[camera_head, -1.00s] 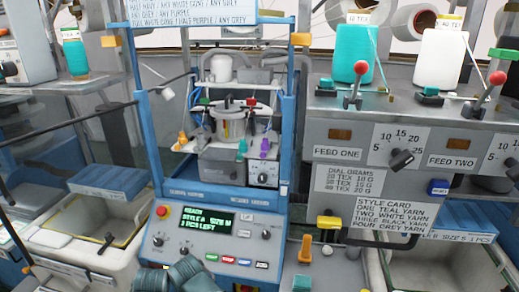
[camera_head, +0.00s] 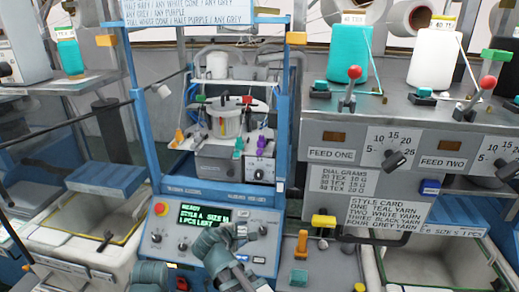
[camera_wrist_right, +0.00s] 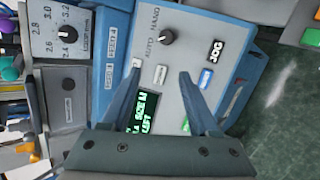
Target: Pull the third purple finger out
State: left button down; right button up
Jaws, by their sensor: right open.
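A purple finger (camera_head: 261,143) hangs at the right of the knitting head (camera_head: 228,120) in the head view, beside a teal finger (camera_head: 238,148). Part of a purple piece (camera_wrist_right: 9,57) shows at the left edge of the right wrist view. I cannot make out a row of purple fingers or which is third. My right gripper (camera_head: 228,240) is in front of the control panel, below and apart from the purple finger. In the wrist view its two jaws (camera_wrist_right: 160,72) are apart and empty over the panel.
The control panel (camera_head: 160,238) has a lit green display (camera_head: 200,216), knobs and buttons. Blue uprights (camera_head: 283,120) frame the knitting head on both sides. An orange finger (camera_head: 179,137) hangs at its left. The feed unit (camera_head: 330,155) stands at the right.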

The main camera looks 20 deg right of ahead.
jog(key=w+d+r+n+t+h, duration=0.2)
jog(key=w+d+r+n+t, duration=0.3)
jog(key=r, duration=0.4)
jog(key=n+t+p, duration=0.2)
jog(key=n+t, duration=0.1)
jog(key=n, duration=0.7)
send_near(259, 153)
jog(key=shift+h, duration=0.4)
jog(key=x, duration=1.1)
jog(key=shift+w+a+f, duration=0.15)
jog(key=shift+f, duration=0.15)
grip_shut()
